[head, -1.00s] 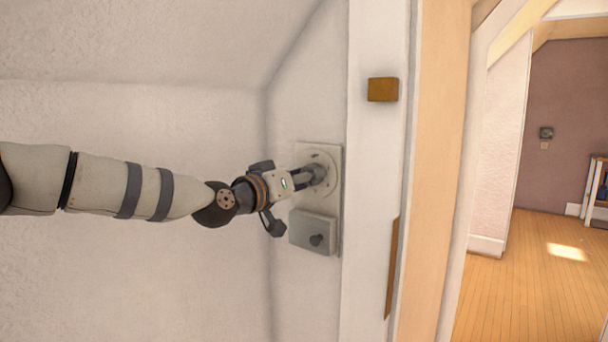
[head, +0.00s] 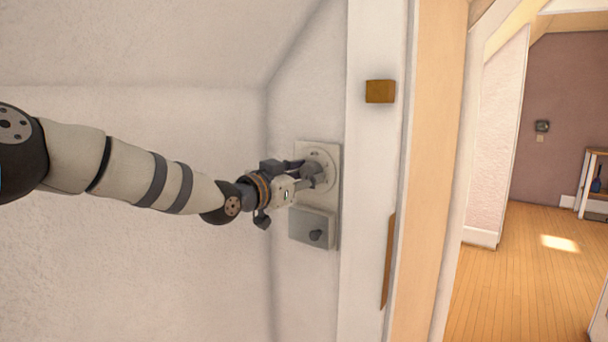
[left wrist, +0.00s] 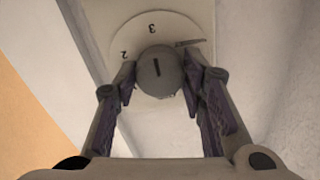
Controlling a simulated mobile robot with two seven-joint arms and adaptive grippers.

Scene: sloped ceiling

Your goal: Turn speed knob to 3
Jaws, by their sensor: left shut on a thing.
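The speed knob (head: 318,170) is a grey round knob on a pale dial plate (head: 331,155) on the wall. In the left wrist view the knob (left wrist: 158,68) has a dark line on its face, roughly upright in the picture. The round dial (left wrist: 170,22) behind it shows a 3 above the knob and a 2 to its upper left. Other marks are partly hidden by the knob and fingers. I cannot tell which end of the line is the pointer. My left gripper (head: 307,174) is shut on the knob, one finger on each side. My right gripper is out of view.
Beyond the doorway is open wooden floor (head: 525,275).

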